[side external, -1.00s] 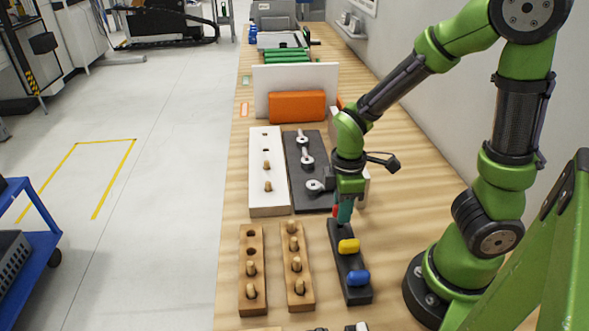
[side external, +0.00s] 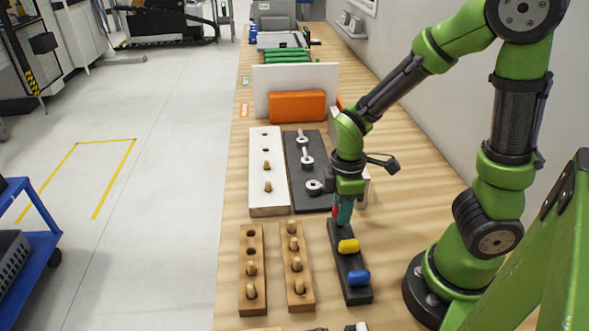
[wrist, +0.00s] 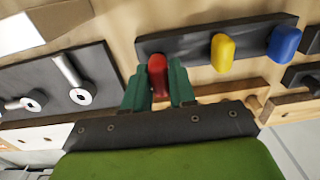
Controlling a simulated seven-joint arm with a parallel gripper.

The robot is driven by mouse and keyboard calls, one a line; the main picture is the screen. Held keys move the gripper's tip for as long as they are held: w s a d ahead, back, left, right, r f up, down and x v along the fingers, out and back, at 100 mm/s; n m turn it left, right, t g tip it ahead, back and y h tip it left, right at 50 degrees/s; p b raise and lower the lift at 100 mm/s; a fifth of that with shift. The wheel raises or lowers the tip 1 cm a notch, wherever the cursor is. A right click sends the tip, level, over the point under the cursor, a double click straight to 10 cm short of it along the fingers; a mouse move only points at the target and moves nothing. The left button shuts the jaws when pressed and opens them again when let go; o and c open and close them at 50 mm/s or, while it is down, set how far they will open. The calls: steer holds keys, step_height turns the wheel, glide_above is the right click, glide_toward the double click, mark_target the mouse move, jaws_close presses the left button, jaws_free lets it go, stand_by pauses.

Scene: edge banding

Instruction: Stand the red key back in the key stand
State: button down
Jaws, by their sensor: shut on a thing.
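The red key (wrist: 157,70) is held upright between the two green fingers of my gripper (wrist: 158,78) in the wrist view. My gripper (side external: 342,212) is at the far end of the black key stand (side external: 352,262) in the side view, where only a sliver of red (side external: 335,211) shows. The key stand (wrist: 187,42) also holds a yellow key (wrist: 223,52) and a blue key (wrist: 284,42). The red key is in line with them at the stand's end. Its lower part is hidden, so I cannot tell whether it is seated.
Two wooden peg blocks (side external: 252,285) stand left of the key stand. A white peg board (side external: 267,200) and a dark board with wrench-like tools (side external: 303,165) lie behind. An orange block (side external: 297,107) sits farther back. Table right of the stand is clear.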

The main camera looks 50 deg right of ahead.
steer(key=shift+f, duration=1.15)
stand_by(1.1)
steer(key=c, duration=0.8)
jaws_free()
steer(key=shift+c, duration=0.2)
steer(key=shift+r, duration=2.55)
